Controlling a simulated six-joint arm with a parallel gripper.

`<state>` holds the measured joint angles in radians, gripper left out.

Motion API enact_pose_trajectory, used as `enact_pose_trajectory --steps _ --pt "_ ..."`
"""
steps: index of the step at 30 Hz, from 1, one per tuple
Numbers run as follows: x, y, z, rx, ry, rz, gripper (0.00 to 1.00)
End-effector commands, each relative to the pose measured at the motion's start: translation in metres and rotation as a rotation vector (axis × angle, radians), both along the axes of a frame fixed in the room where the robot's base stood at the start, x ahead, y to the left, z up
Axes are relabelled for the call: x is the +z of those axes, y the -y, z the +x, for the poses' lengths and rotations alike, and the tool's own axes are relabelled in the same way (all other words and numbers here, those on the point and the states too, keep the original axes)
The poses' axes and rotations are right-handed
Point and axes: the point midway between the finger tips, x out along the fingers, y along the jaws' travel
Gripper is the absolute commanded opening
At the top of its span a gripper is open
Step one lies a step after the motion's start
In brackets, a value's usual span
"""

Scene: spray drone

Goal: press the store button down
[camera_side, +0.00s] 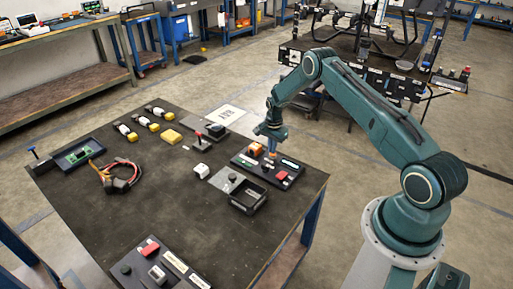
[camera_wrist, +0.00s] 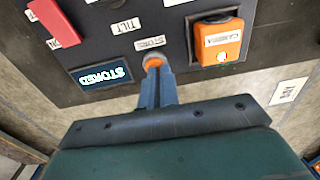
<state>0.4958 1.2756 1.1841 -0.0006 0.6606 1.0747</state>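The store button (camera_wrist: 153,62) is a small round orange button below a white label reading STORE, on a dark control panel (camera_side: 240,161). My gripper (camera_wrist: 155,76) has its narrow blue fingers together, with the tips right at the button and covering part of it. In the side view my gripper (camera_side: 271,153) points down at the panel. Whether the tips press on the button or only meet it, I cannot tell. A small display (camera_wrist: 102,76) left of the button reads STORED in lit letters.
An orange block labelled CAMERA (camera_wrist: 218,41) sits right of the button. A red lever or switch (camera_wrist: 54,22) is at the upper left, near a TILT label. An open black box (camera_side: 248,198) stands in front of the panel. The middle of the table is clear.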

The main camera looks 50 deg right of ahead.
Motion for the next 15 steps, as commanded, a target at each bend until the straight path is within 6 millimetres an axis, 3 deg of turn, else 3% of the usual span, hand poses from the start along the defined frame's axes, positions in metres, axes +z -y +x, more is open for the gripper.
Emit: enact_pose_trajectory --steps 1,5,15 --pt "-0.011 -0.004 -0.009 -0.002 -0.023 0.011 0.00" --pt "-0.001 -0.003 -0.008 -0.002 -0.022 0.010 0.00" --pt "0.051 -0.001 -0.001 0.000 -0.002 0.001 0.00"
